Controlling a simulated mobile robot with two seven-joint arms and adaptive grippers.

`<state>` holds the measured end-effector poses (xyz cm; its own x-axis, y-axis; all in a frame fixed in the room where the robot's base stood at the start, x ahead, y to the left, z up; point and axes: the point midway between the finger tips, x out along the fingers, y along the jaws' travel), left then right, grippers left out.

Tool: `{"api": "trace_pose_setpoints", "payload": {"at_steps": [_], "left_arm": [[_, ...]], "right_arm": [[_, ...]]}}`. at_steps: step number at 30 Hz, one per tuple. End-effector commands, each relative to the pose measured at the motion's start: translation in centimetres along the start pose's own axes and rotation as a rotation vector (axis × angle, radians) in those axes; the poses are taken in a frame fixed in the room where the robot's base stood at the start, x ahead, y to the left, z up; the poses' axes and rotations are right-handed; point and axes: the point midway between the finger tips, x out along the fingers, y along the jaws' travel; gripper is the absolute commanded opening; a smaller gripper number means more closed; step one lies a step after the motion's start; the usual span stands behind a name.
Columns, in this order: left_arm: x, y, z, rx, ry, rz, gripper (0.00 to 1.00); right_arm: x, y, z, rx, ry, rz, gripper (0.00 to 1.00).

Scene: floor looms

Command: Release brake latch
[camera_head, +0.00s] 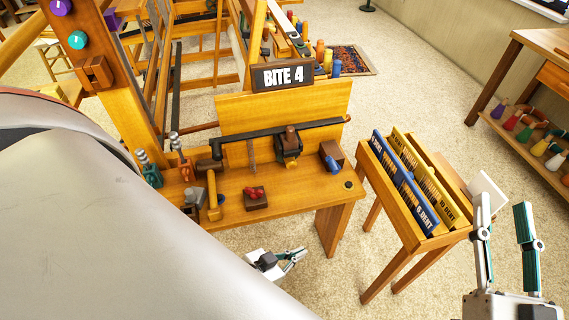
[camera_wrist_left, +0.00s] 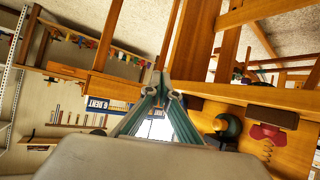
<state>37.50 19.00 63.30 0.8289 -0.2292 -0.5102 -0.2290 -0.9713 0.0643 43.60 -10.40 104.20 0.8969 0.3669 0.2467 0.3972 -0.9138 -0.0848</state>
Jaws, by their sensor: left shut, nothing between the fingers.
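I cannot tell for sure which fitting is the brake latch. On the wooden loom bench (camera_head: 285,190) are a black bar with a dark brown clamp (camera_head: 289,147), a brown block with a red knob (camera_head: 255,195), a yellow lever (camera_head: 213,192) and a brown block with a blue knob (camera_head: 331,156). My left gripper (camera_head: 301,253) is shut and empty, below and in front of the bench edge. In the left wrist view, its fingertips (camera_wrist_left: 163,82) meet, with a red part (camera_wrist_left: 268,134) to their right. My right gripper (camera_head: 503,205) is open and empty at lower right.
A stand with blue and yellow reed racks (camera_head: 405,185) stands right of the bench. A "BITE 4" sign (camera_head: 283,76) sits above the bench. My large grey arm link covers the lower left. Carpet floor is free between bench and stand.

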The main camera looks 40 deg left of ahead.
Motion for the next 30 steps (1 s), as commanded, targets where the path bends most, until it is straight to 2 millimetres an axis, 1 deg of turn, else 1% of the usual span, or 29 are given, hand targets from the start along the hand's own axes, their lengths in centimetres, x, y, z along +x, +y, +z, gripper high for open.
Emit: {"api": "trace_pose_setpoints", "payload": {"at_steps": [4,9,27,29,30], "left_arm": [[-0.9,-0.4,1.3,0.113,-0.049,-0.011,0.0],[-1.4,-0.7,2.0,0.178,-0.077,-0.017,0.0],[-1.5,-0.7,2.2,0.189,-0.082,-0.018,0.0],[-1.5,-0.7,2.2,0.193,-0.084,-0.018,0.0],[-1.5,-0.7,2.2,0.192,-0.083,-0.018,0.0]], "right_arm": [[0.1,0.0,-0.3,-0.001,0.002,0.0,0.37],[0.1,0.0,-0.4,-0.001,0.003,-0.001,0.37],[0.1,0.0,-0.4,-0.001,0.003,-0.001,0.37],[0.1,0.0,0.0,-0.003,-0.005,0.001,0.37],[0.0,0.1,0.6,-0.006,-0.018,0.003,0.37]]}}
